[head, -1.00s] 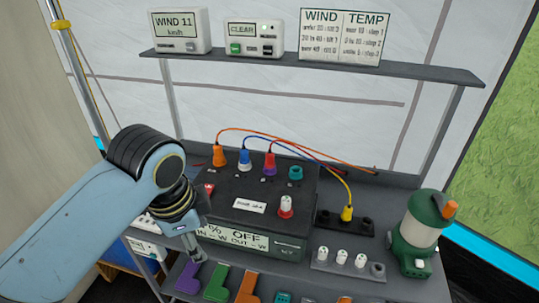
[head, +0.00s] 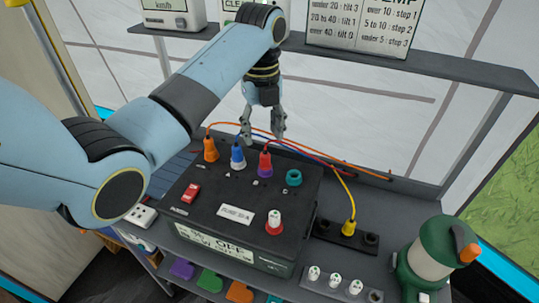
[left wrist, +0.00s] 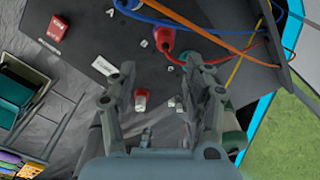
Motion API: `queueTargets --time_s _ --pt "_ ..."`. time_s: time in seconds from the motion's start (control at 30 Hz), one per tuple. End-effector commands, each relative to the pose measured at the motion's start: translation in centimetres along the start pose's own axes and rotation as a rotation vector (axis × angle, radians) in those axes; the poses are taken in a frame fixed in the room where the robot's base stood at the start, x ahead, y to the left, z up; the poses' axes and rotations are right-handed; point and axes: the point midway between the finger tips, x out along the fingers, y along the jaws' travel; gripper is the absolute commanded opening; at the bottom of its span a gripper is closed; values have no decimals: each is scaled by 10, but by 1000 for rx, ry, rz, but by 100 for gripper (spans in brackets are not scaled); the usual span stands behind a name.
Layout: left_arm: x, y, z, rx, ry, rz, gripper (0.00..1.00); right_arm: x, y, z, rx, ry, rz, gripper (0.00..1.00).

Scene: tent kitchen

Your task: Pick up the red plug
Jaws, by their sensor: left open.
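The red plug (head: 265,162) stands upright on top of the black box (head: 190,222), third in a row, with a purple base and a red cable from its top. In the left wrist view the red plug (left wrist: 163,38) shows just beyond and between the fingertips. My left gripper (head: 263,135) is open, pointing down above and slightly behind the plug. In the left wrist view its open fingers (left wrist: 161,68) hold nothing. My right gripper is not in view.
An orange plug (head: 210,150) and a blue plug (head: 237,156) stand left of the red one, with cables arching close to my gripper. A teal socket (head: 293,178), a red-and-white knob (head: 275,222) and a yellow plug (head: 349,229) are nearby. A green lantern (head: 432,255) stands right.

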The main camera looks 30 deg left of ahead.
Motion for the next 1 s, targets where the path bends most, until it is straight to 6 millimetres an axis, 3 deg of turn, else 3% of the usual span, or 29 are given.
queueTargets --time_s 0.1,0.2,0.27,0.53,0.87,1.0 --pt "20 -2 0 -1 2 2 51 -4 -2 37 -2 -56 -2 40" --pt "28 -2 1 -2 1 1 51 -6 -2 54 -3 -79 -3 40" --pt "32 -2 1 -2 1 1 51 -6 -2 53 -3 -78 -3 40" --pt "71 -6 5 -3 1 1 51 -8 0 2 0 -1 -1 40" --pt "83 -6 5 -2 -1 0 51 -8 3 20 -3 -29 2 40" --pt "82 -6 5 -3 -1 0 35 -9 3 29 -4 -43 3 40"
